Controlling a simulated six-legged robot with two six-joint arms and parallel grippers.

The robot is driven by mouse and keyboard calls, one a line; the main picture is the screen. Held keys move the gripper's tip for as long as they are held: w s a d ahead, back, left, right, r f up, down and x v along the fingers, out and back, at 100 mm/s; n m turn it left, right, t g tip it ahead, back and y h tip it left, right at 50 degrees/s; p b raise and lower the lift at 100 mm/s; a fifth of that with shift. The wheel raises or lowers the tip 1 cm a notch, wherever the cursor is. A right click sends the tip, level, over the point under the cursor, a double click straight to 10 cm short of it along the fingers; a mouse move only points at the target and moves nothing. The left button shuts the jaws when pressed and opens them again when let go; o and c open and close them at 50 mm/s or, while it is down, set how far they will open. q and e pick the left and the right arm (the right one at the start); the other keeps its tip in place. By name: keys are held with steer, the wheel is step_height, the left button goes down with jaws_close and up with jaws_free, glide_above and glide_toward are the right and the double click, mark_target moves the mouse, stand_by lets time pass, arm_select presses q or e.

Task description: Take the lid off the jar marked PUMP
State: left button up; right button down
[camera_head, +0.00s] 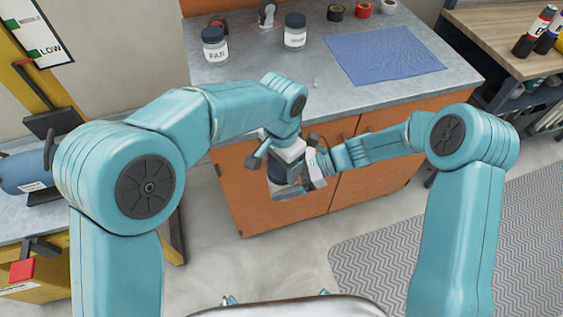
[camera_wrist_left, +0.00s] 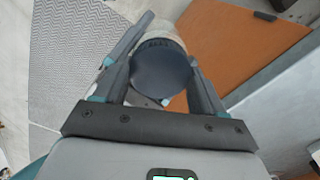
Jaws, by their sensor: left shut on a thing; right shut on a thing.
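A jar with a dark blue lid (camera_head: 277,172) is held in the air in front of the orange cabinet. Its label cannot be read, and my grippers hide most of it. My left gripper (camera_head: 284,162) comes from above and is shut on the lid. In the left wrist view the round dark lid (camera_wrist_left: 162,78) sits between the left fingers (camera_wrist_left: 160,72), with a pale part of the jar (camera_wrist_left: 160,30) showing beyond it. My right gripper (camera_head: 300,180) comes from the right and is shut on the jar's body. I cannot tell whether lid and jar are apart.
On the grey counter (camera_head: 300,75) stand a jar marked FAN (camera_head: 215,46), another lidded jar (camera_head: 295,31) and several tape rolls (camera_head: 362,9). A blue mat (camera_head: 385,55) lies at the right. Orange cabinet doors (camera_head: 370,190) are close behind my grippers. A bench with bottles (camera_head: 535,32) is far right.

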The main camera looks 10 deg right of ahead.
arm_select(q)
steer(key=shift+s+n, duration=0.1)
steer(key=shift+n, duration=0.2)
steer(key=o, duration=1.2)
steer(key=shift+c, duration=0.2)
steer(key=shift+r, duration=0.1)
